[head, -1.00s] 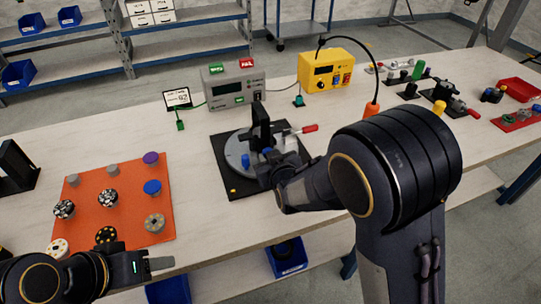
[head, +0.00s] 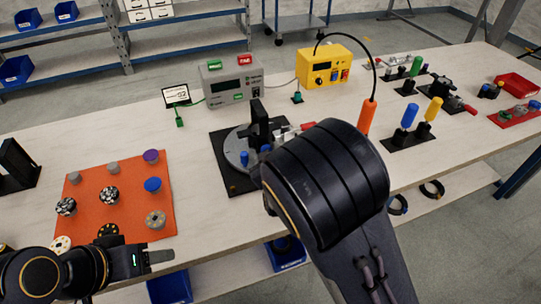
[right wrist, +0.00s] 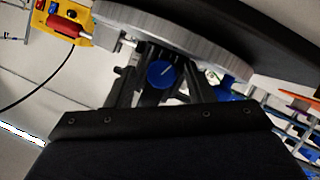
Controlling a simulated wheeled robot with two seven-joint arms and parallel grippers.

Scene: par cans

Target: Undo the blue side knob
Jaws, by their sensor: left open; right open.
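The blue side knob (right wrist: 161,74) shows in the right wrist view as a round blue face with a pale line. It sits below a grey round disc (right wrist: 205,40). My right gripper (right wrist: 160,82) is open, with its black fingers on either side of the knob; I cannot tell whether they touch it. In the head view, the grey disc fixture (head: 236,152) stands on a black plate with small blue parts on it. My right arm hides the right gripper and part of the fixture there. My left gripper (head: 160,257) is at the lower left, open and empty.
An orange mat (head: 128,175) with several round pucks lies left of the fixture. A grey meter box (head: 232,82) and a yellow box (head: 325,65) with a black cable stand behind. Blue and yellow-handled tools (head: 408,115) and a red tray (head: 518,84) are at the right.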

